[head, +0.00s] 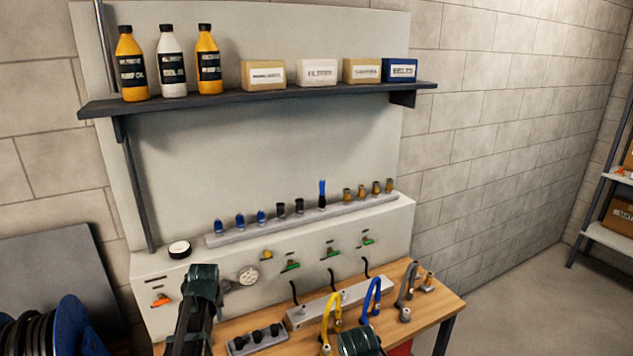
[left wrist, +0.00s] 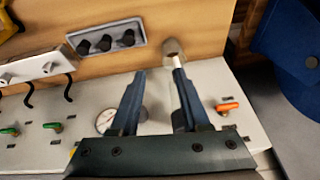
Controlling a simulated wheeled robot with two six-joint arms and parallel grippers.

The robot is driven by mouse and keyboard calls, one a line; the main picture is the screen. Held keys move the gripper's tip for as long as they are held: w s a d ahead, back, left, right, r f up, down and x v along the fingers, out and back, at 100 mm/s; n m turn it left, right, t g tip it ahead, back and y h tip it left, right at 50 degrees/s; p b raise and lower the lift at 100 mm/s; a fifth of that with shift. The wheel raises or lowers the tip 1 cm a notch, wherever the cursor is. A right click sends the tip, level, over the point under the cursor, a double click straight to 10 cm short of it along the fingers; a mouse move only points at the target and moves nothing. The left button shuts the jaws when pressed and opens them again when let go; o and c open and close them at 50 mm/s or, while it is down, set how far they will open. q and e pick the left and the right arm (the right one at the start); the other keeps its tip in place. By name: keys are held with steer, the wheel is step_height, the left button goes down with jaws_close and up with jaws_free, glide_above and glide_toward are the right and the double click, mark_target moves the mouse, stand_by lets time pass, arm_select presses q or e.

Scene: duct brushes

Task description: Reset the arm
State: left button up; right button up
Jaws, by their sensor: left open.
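My left gripper (left wrist: 157,74) is open in the left wrist view, its two dark fingers apart over the seam between the wooden bench and the pale panel. Nothing is clamped between the fingers. A small beige cylinder with a pale rod (left wrist: 172,48) stands just beyond the right-hand fingertip; I cannot tell whether they touch. In the head view my left arm (head: 200,285) rises at the lower left, in front of the panel. A dark teal-banded part of my right arm (head: 358,341) shows at the bottom edge; its gripper is not visible.
The wooden bench (head: 436,298) holds a block of black knobs (head: 257,339), a pale hook rail and blue, yellow and grey curved handles. The panel has a gauge (head: 248,275), green valves and an orange lever (head: 161,300). A shelf (head: 260,93) with bottles and boxes hangs above.

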arm_select(q)
steer(key=s+d+f+m+g+b, duration=0.1)
steer(key=s+d+f+m+b, duration=0.1)
steer(key=s+d, duration=0.5)
steer(key=s+d+f+m+g+b, duration=0.1)
steer(key=s+d+f+m+b, duration=0.2)
steer(key=s+d, duration=0.5)
steer(key=s+d+f+m+g+h+b, duration=0.1)
steer(key=s+d+f+m+b, duration=0.2)
steer(key=s+d, duration=0.4)
steer(key=d+f+m, duration=0.1)
steer(key=d+f, duration=0.1)
steer(key=d, duration=0.6)
steer(key=shift+s+f, duration=0.15)
steer(key=shift+f, duration=0.05)
